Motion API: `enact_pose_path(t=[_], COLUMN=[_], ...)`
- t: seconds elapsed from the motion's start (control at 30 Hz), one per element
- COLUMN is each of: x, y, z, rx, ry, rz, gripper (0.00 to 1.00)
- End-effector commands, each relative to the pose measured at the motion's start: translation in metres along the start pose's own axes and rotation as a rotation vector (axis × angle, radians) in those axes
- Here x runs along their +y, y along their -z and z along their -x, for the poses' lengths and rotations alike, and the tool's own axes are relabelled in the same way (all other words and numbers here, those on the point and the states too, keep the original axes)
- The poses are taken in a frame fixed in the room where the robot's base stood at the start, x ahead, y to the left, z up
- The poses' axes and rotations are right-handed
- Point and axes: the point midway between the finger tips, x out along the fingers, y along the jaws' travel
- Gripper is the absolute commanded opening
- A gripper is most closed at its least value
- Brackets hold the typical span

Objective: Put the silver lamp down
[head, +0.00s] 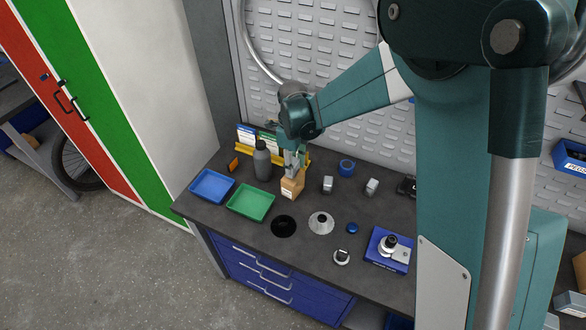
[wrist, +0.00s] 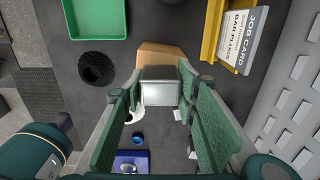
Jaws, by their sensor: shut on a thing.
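The silver lamp (wrist: 158,92) is a small blocky grey piece between the green finger pads in the wrist view. My gripper (wrist: 156,98) is shut on it. In the head view my gripper (head: 293,160) points down over a tan cardboard box (head: 292,187) at the back of the bench. The box also shows just beyond the lamp in the wrist view (wrist: 160,54). Whether the lamp touches the box cannot be told. In the head view the fingers mostly hide the lamp.
On the dark bench (head: 255,222) are a blue tray (head: 212,186), a green tray (head: 250,202), a grey bottle (head: 262,162), a black ring (head: 284,226), a silver cone (head: 321,222) and two small silver pieces (head: 327,184). A yellow card rack (wrist: 212,42) stands behind the box.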

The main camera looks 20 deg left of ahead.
Motion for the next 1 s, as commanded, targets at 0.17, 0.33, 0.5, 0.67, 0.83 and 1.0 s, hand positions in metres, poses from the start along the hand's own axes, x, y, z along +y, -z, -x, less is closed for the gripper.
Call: enact_pose_path(t=[0.17, 0.33, 0.5, 0.67, 0.83, 1.0], x=[0.0, 0.0, 0.0, 0.0, 0.0, 0.0], y=[0.0, 0.0, 0.0, 0.0, 0.0, 0.0], z=[-0.014, -0.017, -0.017, -0.021, -0.02, -0.02], rx=[0.0, 0.0, 0.0, 0.0, 0.0, 0.0], ry=[0.0, 0.0, 0.0, 0.0, 0.0, 0.0], rz=[0.0, 0.0, 0.0, 0.0, 0.0, 0.0], gripper=[0.17, 0.17, 0.17, 0.17, 0.45, 0.45])
